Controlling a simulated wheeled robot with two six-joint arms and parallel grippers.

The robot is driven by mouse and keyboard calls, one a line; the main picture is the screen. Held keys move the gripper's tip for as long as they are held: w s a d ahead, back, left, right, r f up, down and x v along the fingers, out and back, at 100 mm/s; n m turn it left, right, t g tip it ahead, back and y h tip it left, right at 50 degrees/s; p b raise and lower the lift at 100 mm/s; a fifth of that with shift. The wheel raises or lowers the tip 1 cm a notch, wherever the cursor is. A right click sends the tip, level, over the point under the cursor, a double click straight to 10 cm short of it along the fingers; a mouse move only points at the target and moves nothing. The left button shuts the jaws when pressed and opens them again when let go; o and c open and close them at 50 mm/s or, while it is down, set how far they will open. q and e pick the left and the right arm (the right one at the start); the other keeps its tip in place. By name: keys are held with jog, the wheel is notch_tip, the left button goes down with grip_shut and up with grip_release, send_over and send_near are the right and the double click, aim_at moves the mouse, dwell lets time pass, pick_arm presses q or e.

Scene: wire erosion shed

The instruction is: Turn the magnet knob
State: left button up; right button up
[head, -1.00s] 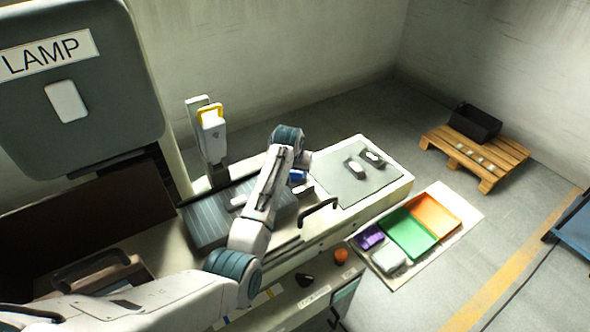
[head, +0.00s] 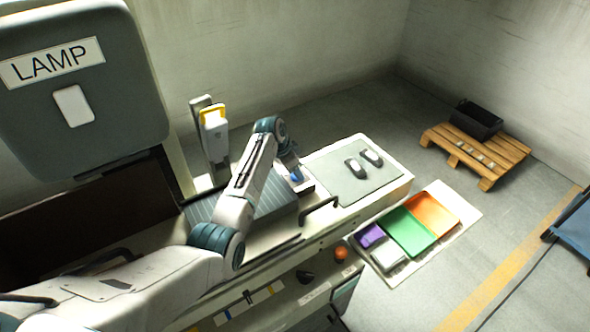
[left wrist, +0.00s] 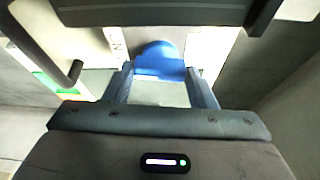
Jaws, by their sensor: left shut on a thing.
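The magnet knob (left wrist: 160,62) is a blue rounded knob between my left gripper's fingers in the left wrist view. In the head view only a small part of the blue knob (head: 296,178) shows at the right end of the grey ribbed plate (head: 203,208). My left gripper (left wrist: 161,82) is shut on the knob, one finger on each side. In the head view my left gripper (head: 294,174) is small and reaches down to the knob from the wrist above. How far the knob is turned cannot be told. My right gripper is not in view.
A dark handle (head: 318,211) curves up close to the knob. A grey mat (head: 338,182) with two small parts lies to the right. A white holder with a yellow-topped device (head: 214,128) stands behind. Green (head: 412,235) and orange (head: 432,213) trays are at the right.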

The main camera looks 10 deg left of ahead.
pick_arm(q)
jog(key=m+b, duration=0.1)
jog(key=m, duration=0.1)
jog(key=m+g+b, duration=0.1)
jog(key=m+b, duration=0.1)
jog(key=shift+w+f+h, duration=0.1)
jog(key=shift+w+h, duration=0.1)
jog(key=shift+h, duration=0.2)
jog(key=shift+m+g+b, duration=0.9)
jog(key=shift+m+b, duration=0.4)
jog(key=shift+m, duration=0.6)
jog(key=shift+r, duration=0.2)
jog(key=o, duration=0.8)
jog(key=shift+o, duration=0.9)
